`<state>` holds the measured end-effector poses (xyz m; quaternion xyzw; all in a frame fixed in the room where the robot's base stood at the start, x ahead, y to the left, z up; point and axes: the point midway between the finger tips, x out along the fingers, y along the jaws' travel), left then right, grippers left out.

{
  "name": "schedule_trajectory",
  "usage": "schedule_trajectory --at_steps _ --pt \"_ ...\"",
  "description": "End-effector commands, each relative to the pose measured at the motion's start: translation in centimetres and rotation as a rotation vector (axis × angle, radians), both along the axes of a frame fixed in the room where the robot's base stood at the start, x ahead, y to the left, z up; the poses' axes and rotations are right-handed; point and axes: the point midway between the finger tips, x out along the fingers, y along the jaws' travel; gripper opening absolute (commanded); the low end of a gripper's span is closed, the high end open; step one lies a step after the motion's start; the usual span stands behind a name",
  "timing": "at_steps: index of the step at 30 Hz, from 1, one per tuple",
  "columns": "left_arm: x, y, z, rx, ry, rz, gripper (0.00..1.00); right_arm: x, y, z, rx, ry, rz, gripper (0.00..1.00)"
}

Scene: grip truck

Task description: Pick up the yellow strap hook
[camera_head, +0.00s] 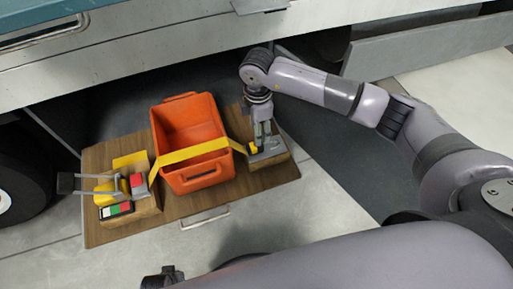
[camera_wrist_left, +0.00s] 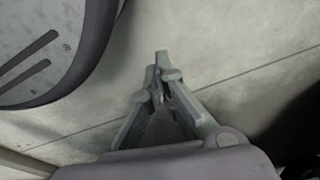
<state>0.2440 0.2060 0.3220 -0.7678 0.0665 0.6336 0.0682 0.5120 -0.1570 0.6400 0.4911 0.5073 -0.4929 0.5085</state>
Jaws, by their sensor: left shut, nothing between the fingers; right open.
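A yellow strap (camera_head: 185,155) runs across the top of an orange crate. A small yellow piece at its right end, apparently the strap hook (camera_head: 253,148), sits by a wooden block (camera_head: 268,163) with a grey top. My right gripper (camera_head: 264,143) points down just right of this yellow piece, close above the block. It is open; whether its fingers touch or surround the hook cannot be told. My left gripper (camera_wrist_left: 161,62) is shut and empty over the pale floor in the left wrist view. Only a dark part of it shows at the bottom edge of the head view.
The orange crate (camera_head: 186,118) stands on a pulled-out wooden drawer (camera_head: 190,205) with a metal handle. A second block (camera_head: 128,210) on the left carries a grey and yellow ratchet and a coloured device. The truck side (camera_head: 150,55) overhangs the back. A wheel (camera_head: 22,170) is at far left.

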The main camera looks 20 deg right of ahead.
Motion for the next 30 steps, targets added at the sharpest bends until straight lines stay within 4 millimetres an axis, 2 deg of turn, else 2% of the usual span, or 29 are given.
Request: schedule_trajectory --at_steps 1,4,14,21,24,30 --pt "0.4 0.0 0.3 0.000 -0.006 0.001 0.00 -0.1 0.0 -1.3 0.001 0.002 0.000 0.48" --pt "0.8 -0.1 1.1 -0.001 -0.009 0.002 0.00 -0.1 0.1 -3.2 0.001 0.003 0.001 0.48" --pt "1.7 -0.2 2.5 -0.002 -0.018 0.003 0.00 0.2 0.1 -5.9 0.003 0.001 0.002 0.48" --pt "2.8 -0.3 4.9 -0.003 -0.033 0.006 0.00 0.7 0.1 -9.5 0.002 0.001 0.002 0.48" --pt "3.0 -0.4 5.5 -0.003 -0.034 0.007 0.00 0.8 0.1 -10.2 0.002 0.000 0.003 0.48" --pt "3.0 -0.4 5.7 -0.003 -0.034 0.007 0.00 0.8 0.1 -10.3 0.003 -0.001 0.003 0.48"
